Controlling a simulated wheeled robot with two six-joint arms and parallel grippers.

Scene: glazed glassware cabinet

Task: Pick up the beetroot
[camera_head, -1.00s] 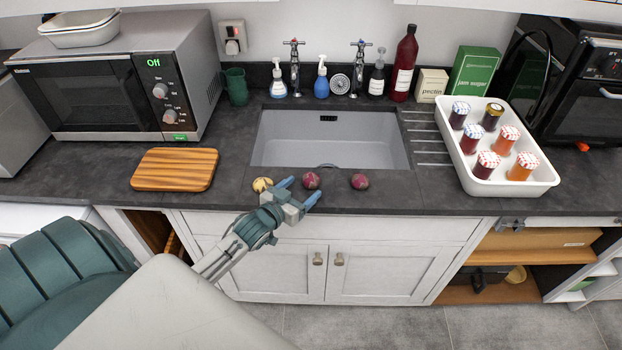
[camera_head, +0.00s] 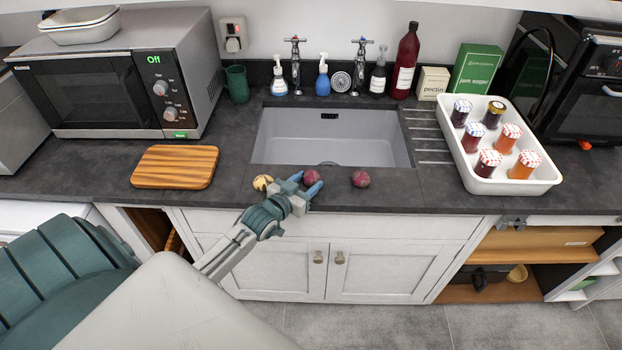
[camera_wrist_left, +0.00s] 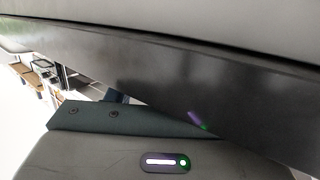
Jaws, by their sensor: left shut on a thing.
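Two round purple-red beetroots lie at the counter's front edge before the sink. One beetroot (camera_head: 311,177) is in the middle, and the other beetroot (camera_head: 360,179) is to its right, apart from it. My left gripper (camera_head: 308,182) reaches up from the front with its blue-tipped fingers on either side of the middle beetroot. It is shut on that beetroot, which still appears at counter height; I cannot tell whether it touches the counter. The left wrist view shows mostly dark and grey surfaces, with no beetroot visible. My right gripper is not in view.
A yellowish round vegetable (camera_head: 262,183) lies just left of my left gripper. A striped wooden board (camera_head: 175,167) lies further left. The sink (camera_head: 330,160) is behind. A white tray (camera_head: 548,179) of jam jars stands at the right. The counter right of the beetroots is free.

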